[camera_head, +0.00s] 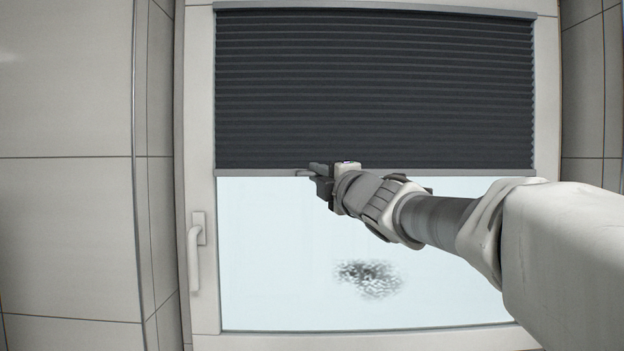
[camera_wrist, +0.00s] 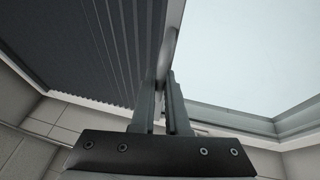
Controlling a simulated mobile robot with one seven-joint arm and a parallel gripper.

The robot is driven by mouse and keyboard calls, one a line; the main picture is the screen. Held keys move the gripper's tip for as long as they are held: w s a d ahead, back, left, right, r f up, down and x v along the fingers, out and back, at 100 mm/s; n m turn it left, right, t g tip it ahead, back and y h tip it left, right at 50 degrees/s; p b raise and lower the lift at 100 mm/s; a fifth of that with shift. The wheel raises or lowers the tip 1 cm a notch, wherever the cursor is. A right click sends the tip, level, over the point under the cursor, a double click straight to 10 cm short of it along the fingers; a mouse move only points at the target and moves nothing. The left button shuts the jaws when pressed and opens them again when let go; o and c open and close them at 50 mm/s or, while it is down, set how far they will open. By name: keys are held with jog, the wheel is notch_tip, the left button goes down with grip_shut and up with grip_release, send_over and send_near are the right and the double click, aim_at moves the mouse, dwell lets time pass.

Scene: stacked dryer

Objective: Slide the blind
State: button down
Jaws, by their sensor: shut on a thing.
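The dark pleated blind (camera_head: 375,85) covers the upper half of the window, with its grey bottom rail (camera_head: 480,173) about midway down. In the wrist view the blind (camera_wrist: 85,45) fills the left and its rail (camera_wrist: 172,35) runs up from between the fingers. My gripper (camera_head: 312,171) is at the rail, left of its middle, and shut on it. In the wrist view my gripper (camera_wrist: 168,100) has one finger on each side of the rail. The exact contact on the rail's handle is too small to tell in the head view.
The window frame (camera_head: 200,120) is white, with a white handle (camera_head: 194,250) on its left side. The pane (camera_head: 270,260) below the rail is bare, with a dark speckled patch on it. Tiled walls (camera_head: 65,200) stand on both sides.

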jog(key=shift+r, duration=0.55)
jog(key=c, duration=0.9)
grip_release()
jog(key=shift+f, duration=0.1)
jog(key=shift+s, duration=0.1)
jog(key=b+v, duration=0.1)
jog(key=v, duration=1.6)
jog(key=shift+s, duration=0.1)
jog(key=shift+d, duration=0.1)
